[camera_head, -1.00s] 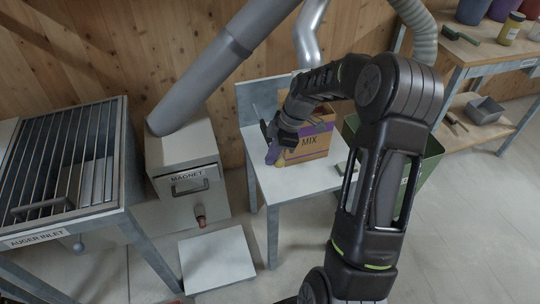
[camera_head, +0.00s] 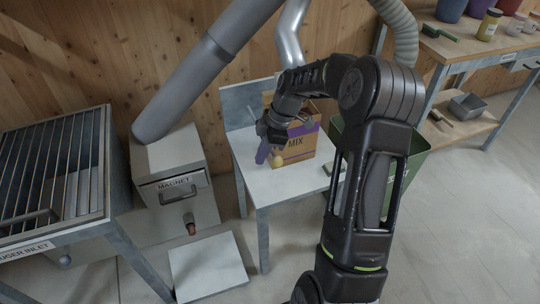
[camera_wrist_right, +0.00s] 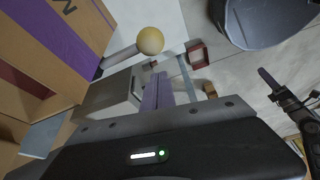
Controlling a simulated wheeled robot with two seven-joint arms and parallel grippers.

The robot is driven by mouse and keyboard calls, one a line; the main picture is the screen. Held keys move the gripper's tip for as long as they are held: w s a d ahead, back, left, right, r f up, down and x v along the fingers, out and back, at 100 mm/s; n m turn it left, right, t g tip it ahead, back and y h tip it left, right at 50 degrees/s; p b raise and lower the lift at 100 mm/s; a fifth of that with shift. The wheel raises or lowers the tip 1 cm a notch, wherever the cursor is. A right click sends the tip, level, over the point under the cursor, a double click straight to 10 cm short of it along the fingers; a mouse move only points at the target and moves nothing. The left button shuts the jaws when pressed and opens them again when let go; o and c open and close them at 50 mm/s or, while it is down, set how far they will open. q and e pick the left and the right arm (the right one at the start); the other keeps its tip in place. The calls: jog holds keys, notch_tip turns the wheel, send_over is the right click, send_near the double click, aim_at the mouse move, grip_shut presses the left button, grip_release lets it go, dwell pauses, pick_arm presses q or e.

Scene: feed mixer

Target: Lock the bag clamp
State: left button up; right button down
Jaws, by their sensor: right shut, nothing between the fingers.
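The bag (camera_head: 297,146), a brown and purple one marked MIX, stands upright on the small grey table (camera_head: 267,186). A pale yellow ball knob (camera_head: 277,161) on a grey rod shows at its front left; it looks like the clamp's lever. The wrist view shows the knob (camera_wrist_right: 150,40) beside the bag (camera_wrist_right: 45,45). My right gripper (camera_head: 263,152) is close to the knob, on its left in the head view. Its purple fingers (camera_wrist_right: 157,92) are shut and empty, with a visible gap to the knob in the wrist picture. The clamp's jaws are hidden.
A green bin (camera_head: 405,165) stands right of the table, partly behind my arm. The magnet box (camera_head: 178,188) and the grated auger inlet (camera_head: 55,180) are at left. A pale floor plate (camera_head: 208,268) lies in front. A shelf bench (camera_head: 465,115) stands at the right.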

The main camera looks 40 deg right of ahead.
jog(key=a+v, duration=0.1)
jog(key=v, duration=0.8)
jog(key=shift+w+r, duration=0.2)
jog(key=shift+r, duration=0.4)
jog(key=shift+d, duration=0.1)
